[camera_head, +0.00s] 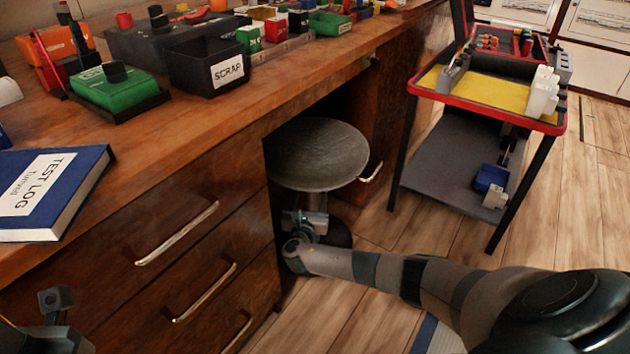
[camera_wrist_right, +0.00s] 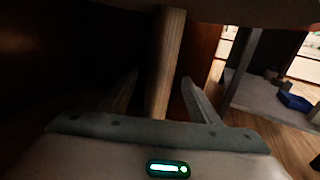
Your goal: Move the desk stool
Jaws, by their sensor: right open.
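The desk stool (camera_head: 318,153) has a round grey seat and stands in the knee space under the desk, its seat just below the desktop edge. Its round base (camera_head: 338,233) shows on the floor. My right gripper (camera_head: 312,220) is low under the seat, at the stool's post. In the right wrist view the wooden post (camera_wrist_right: 166,65) stands upright between the two open fingers of the right gripper (camera_wrist_right: 158,95), with a gap on each side. The seat's underside (camera_wrist_right: 230,10) spans the top of that view. Part of my left arm shows at the lower left, but its gripper fingers cannot be made out.
The wooden desk (camera_head: 190,130) has drawers with handles (camera_head: 178,233) left of the stool. A wheeled-looking cart with a red-rimmed top (camera_head: 488,80) stands to the right. Open wooden floor (camera_head: 400,232) lies between. A SCRAP bin (camera_head: 208,68) and a blue TEST LOG book (camera_head: 50,192) rest on the desktop.

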